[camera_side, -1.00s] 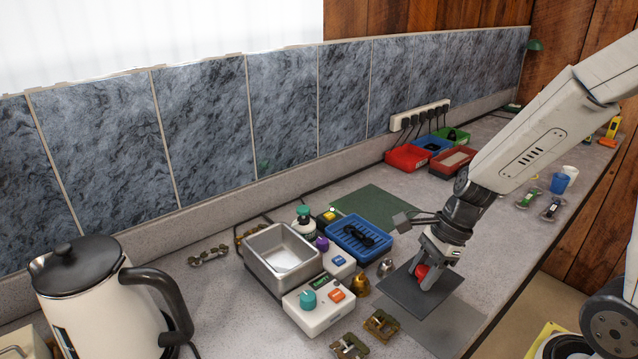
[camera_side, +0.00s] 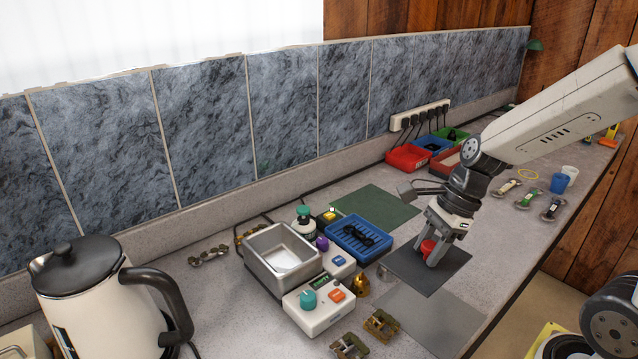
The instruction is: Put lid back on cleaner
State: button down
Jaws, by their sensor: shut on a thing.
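The cleaner (camera_side: 265,276) is an open steel tank in the middle of the counter, its shiny inside visible. A white control box (camera_side: 318,317) with a teal knob and orange button stands at its front right. The lid (camera_side: 443,275) is a thin dark grey plate with a red knob (camera_side: 428,247). My gripper (camera_side: 437,246) points down at the lid's centre, shut on the red knob. The lid is to the right of the tank, apart from it, and looks roughly level. The gap beneath it is hard to judge.
A grey mat (camera_side: 440,325) lies below the lid in the picture. Brass pieces (camera_side: 381,325) lie in front. A kettle (camera_side: 95,305) is at left.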

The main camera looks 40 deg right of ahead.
jog(key=shift+w, duration=0.1)
jog(key=shift+w+a+r+n, duration=0.1)
jog(key=shift+w+r+n, duration=0.1)
jog(key=shift+w+n, duration=0.25)
jog(key=w+a+r+n+g+h, duration=0.1)
jog(key=w+a+n+g, duration=0.2)
jog(key=w+a+n, duration=0.4)
jog(key=w+a+r+n+g+h, duration=0.1)
jog(key=w+a+r+n+g, duration=0.1)
jog(key=w+a+n, duration=0.6)
jog(key=shift+w+r+n+g+h, duration=0.35)
jog(key=shift+w+n, duration=0.8)
jog(key=shift+w, duration=2.2)
jog(key=shift+f, duration=0.25)
jog(key=shift+f, duration=2.75)
jog(key=shift+f, duration=0.6)
